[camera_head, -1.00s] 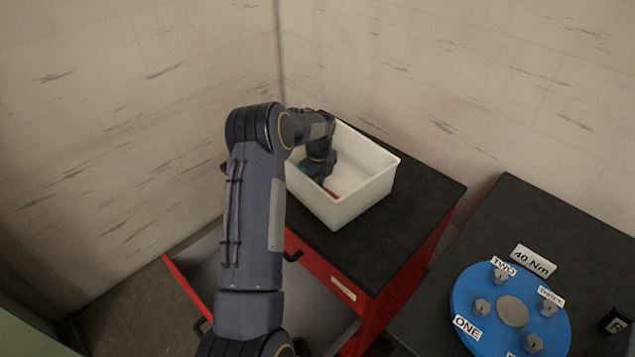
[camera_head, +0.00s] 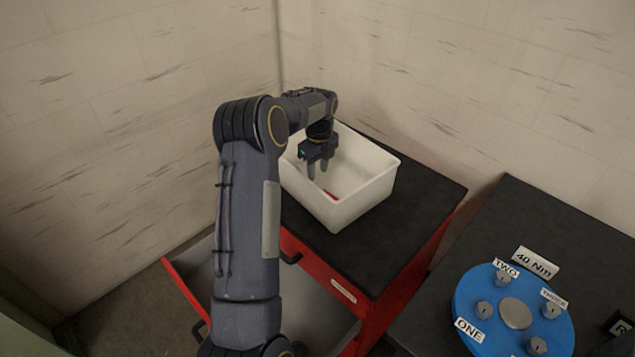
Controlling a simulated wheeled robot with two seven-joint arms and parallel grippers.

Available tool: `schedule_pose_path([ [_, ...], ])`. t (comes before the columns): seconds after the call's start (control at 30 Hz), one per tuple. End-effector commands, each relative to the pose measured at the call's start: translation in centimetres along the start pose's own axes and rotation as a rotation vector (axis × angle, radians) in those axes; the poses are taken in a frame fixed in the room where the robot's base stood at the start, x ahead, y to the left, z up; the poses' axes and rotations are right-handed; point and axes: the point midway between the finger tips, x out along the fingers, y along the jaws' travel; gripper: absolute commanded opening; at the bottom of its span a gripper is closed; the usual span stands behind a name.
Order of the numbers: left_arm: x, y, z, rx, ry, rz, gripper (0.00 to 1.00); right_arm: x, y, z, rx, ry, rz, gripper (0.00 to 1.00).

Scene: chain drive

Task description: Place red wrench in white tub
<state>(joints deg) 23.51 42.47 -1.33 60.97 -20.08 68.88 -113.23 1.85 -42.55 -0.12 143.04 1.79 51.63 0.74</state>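The white tub (camera_head: 352,211) stands on the black top of a red cabinet. A small part of the red wrench (camera_head: 331,195) shows on the floor of the tub; the rest is hidden by the tub's front wall and my gripper. My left gripper (camera_head: 317,176) hangs over the tub, pointing down, above the wrench and apart from it. Its two fingers are spread with a gap between them, and nothing shows between them. My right gripper is not in view.
The red cabinet (camera_head: 403,287) has an open drawer (camera_head: 313,301) at its front. On the black table (camera_head: 525,215) at right lies a blue disc (camera_head: 484,334) with several bolts and labels, beside a "40 Nm" sign (camera_head: 534,263). Walls close off the back. The cabinet top right of the tub is clear.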

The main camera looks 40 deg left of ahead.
Motion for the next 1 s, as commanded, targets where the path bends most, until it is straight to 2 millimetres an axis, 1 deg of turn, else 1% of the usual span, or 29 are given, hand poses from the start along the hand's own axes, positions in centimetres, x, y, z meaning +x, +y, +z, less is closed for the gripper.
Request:
schedule_pose_path([
  [0.03,-1.1,-0.1,0.0,0.001,-0.002,-0.004,0.36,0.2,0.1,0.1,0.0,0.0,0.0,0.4],
  [0.13,-2.9,-0.1,0.0,0.001,-0.001,-0.003,0.36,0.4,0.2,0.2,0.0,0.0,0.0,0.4],
  [0.2,-3.9,-0.1,0.0,0.001,-0.001,-0.002,0.36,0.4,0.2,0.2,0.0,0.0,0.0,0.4],
  [0.37,-5.5,0.0,-0.1,-0.006,0.001,-0.004,0.36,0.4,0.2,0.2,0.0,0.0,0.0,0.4],
  [0.47,-7.3,0.7,-1.2,-0.067,0.009,-0.028,0.36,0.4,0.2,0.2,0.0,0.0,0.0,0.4],
  [0.53,-9.4,1.8,-2.7,-0.165,0.025,-0.064,0.36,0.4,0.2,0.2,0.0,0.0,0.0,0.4],
  [0.57,-10.5,2.5,-3.6,-0.22,0.036,-0.083,0.36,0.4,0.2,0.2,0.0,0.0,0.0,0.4],
  [0.6,-12.0,3.7,-5.1,-0.304,0.057,-0.109,0.36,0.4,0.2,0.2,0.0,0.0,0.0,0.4],
  [0.67,-14.0,5.8,-7.5,-0.445,0.097,-0.148,0.36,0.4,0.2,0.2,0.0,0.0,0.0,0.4],
  [0.7,-15.2,7.4,-9.2,-0.545,0.129,-0.173,0.36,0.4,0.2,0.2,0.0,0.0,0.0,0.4],
  [0.77,-16.5,10.0,-11.8,-0.695,0.185,-0.2,0.36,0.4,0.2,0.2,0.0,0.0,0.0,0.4],
  [0.8,-17.1,11.8,-13.5,-0.796,0.225,-0.214,0.36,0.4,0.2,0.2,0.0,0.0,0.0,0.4],
  [0.87,-17.6,14.6,-16.1,-0.945,0.29,-0.227,0.36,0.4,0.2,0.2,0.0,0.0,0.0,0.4],
  [0.9,-17.7,16.5,-17.9,-1.044,0.338,-0.231,0.36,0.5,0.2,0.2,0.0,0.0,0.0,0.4],
  [0.97,-17.4,19.3,-20.3,-1.188,0.41,-0.227,0.36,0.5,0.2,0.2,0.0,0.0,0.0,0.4],
  [1.0,-16.9,21.0,-21.8,-1.28,0.457,-0.218,0.36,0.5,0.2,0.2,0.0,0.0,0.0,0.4],
])
